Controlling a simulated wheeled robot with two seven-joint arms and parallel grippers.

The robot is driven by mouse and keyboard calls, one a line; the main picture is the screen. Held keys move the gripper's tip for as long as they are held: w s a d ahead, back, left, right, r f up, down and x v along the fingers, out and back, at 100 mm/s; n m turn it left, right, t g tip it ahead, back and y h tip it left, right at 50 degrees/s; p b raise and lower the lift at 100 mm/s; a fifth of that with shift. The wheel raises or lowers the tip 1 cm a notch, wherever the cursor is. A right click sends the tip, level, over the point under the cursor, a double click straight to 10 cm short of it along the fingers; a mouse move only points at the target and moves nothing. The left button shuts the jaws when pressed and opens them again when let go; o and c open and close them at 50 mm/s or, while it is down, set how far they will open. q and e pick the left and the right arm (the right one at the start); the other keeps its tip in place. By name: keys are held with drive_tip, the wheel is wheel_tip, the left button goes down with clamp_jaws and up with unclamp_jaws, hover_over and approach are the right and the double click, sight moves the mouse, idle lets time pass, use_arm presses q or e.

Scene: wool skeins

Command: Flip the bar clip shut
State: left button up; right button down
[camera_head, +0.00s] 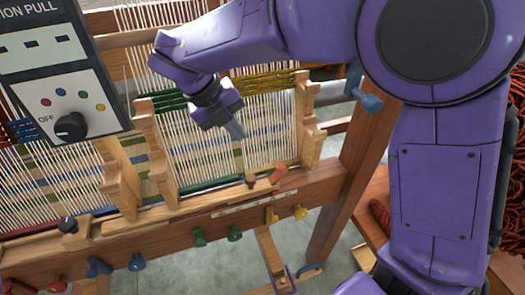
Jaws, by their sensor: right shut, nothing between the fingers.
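A small orange-brown piece (279,174), which looks like the bar clip, sits on the front wooden bar (200,203) of the loom. It appears tilted up from the bar, but its hinge is too small to make out. My right gripper (236,131) is shut and empty. It points down in front of the white warp threads, above and to the left of the clip, apart from it. My left gripper is not in view.
A brown round knob (250,181) stands just left of the clip. Wooden uprights (306,120) rise beside the threads. A control panel (60,65) hangs at upper left.

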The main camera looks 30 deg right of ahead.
drive_tip(key=p, duration=0.1)
approach(274, 174)
drive_tip(key=shift+s+d+f+p, duration=0.35)
drive_tip(key=shift+d, duration=0.2)
drive_tip(key=shift+s+d+f+p, duration=0.3)
drive_tip(key=shift+s+d+p, duration=0.05)
drive_tip(key=shift+d, duration=0.2)
drive_tip(key=shift+w, duration=0.15)
